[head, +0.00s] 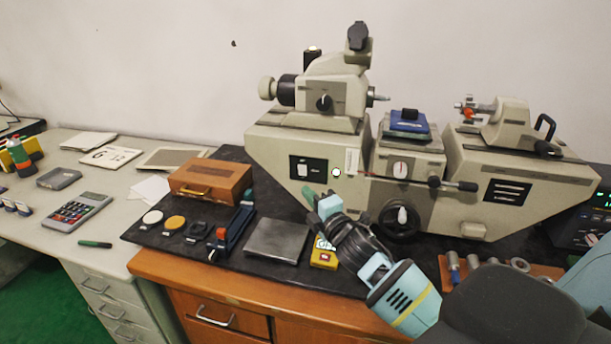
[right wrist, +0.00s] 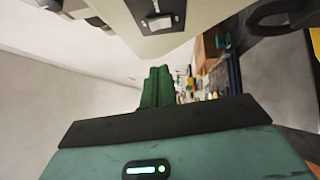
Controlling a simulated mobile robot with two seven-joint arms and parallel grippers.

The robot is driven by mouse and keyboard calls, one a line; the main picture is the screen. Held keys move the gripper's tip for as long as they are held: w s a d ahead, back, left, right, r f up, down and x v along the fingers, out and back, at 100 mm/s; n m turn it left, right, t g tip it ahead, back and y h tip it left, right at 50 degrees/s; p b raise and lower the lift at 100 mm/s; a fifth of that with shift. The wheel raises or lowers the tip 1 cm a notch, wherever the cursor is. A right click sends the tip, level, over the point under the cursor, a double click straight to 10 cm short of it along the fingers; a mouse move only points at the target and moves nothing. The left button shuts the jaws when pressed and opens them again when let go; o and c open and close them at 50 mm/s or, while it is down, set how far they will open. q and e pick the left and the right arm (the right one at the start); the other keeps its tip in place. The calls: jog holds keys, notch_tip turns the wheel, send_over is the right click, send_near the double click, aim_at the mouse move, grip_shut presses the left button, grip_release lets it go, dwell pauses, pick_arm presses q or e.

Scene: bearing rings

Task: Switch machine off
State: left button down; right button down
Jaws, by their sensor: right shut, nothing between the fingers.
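The beige machine (head: 270,150) stands on a black mat against the wall. On its front left face is a black switch panel (head: 299,167) with a pale plate or switch. A small bright round spot (head: 336,172) shows just right of the panel. My right gripper (head: 308,192) is shut and empty, with its tips just below the panel; contact cannot be told. In the right wrist view its green fingers (right wrist: 156,88) are together, and the panel (right wrist: 160,12) shows above them. The switch position is too small to tell. My left gripper is out of view.
A wooden box (head: 210,180), a grey metal plate (head: 277,241) and a yellow box (head: 324,256) lie on the mat left of and under my right arm. A black handwheel (head: 400,220) is close right of it. Metal rings (head: 519,265) sit at the right.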

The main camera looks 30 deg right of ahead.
aim_at(302, 170)
jog(key=w+d, duration=0.1)
jog(key=w, duration=0.1)
jog(key=w+d, duration=0.1)
jog(key=w, duration=0.2)
jog(key=w+d+r, duration=0.1)
jog(key=w, duration=0.1)
jog(key=shift+w+d, duration=0.2)
jog(key=shift+f, duration=0.1)
